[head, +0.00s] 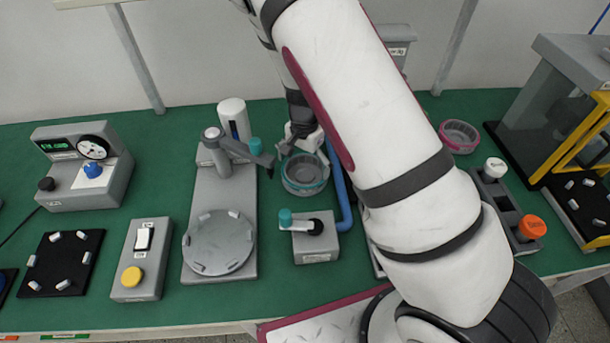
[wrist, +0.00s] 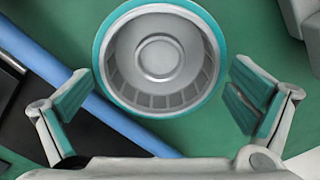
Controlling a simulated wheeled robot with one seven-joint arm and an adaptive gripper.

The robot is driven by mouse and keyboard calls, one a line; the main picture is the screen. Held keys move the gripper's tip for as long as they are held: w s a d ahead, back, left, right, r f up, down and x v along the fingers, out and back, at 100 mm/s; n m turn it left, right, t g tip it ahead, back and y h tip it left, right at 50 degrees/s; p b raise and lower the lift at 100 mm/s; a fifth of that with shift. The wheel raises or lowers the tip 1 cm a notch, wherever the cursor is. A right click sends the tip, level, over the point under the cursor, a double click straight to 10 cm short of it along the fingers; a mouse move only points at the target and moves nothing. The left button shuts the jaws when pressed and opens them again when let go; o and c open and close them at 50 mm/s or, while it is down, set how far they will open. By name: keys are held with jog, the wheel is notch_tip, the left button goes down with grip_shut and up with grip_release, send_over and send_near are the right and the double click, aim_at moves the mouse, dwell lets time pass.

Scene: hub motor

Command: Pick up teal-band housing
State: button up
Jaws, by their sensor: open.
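The teal-band housing (head: 304,175) is a round grey cup with a teal rim, standing on the green bench in the middle of the head view. In the wrist view the housing (wrist: 160,98) shows from above, with its open, ribbed inside visible. My gripper (wrist: 160,105) is open, with one teal-padded finger on each side of the housing. A gap shows between each finger and the rim in the wrist view. In the head view my gripper (head: 302,140) is just behind and above the housing, partly hidden by my arm.
A blue tube (head: 338,185) runs close by the housing. A grey block with a teal knob (head: 315,237) stands in front, and a fixture with a round plate (head: 219,243) stands left. A pink-band housing (head: 459,136) sits to the right.

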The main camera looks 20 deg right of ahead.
jog(key=shift+f, duration=0.35)
jog(key=shift+c, duration=0.6)
jog(key=c, duration=1.3)
jog(key=shift+r, duration=0.15)
